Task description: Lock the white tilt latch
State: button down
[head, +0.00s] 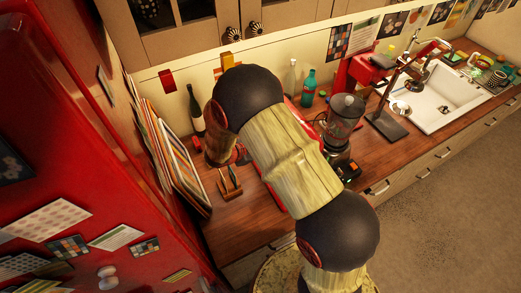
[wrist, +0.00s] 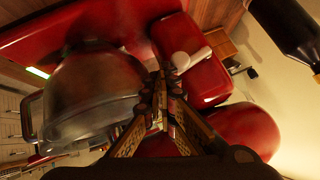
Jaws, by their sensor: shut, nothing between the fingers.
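The white tilt latch (wrist: 181,60) is a small pale lever with a rounded end on the side of a red stand mixer (wrist: 208,82) in the wrist view. My gripper (wrist: 165,80) is shut with nothing held, its fingertips just below and left of the latch in the picture. I cannot tell whether the tips touch it. The mixer's metal bowl (wrist: 92,98) is left of the fingers. In the head view my arm covers most of the mixer, and only bits of red (head: 300,118) show. The latch and my fingertips are hidden there.
A dark bottle (head: 196,112) stands behind, and also shows in the wrist view (wrist: 288,32). Striped boards (head: 172,150) lean at left by the red fridge (head: 60,130). A blender (head: 342,120) stands right of the mixer. A small wooden holder (head: 229,183) sits on the counter (head: 236,215).

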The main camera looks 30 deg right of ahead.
jog(key=shift+r, duration=0.2)
dwell(0.3)
jog(key=shift+r+p, duration=0.7)
jog(key=shift+p, duration=0.25)
jog(key=shift+r, duration=0.1)
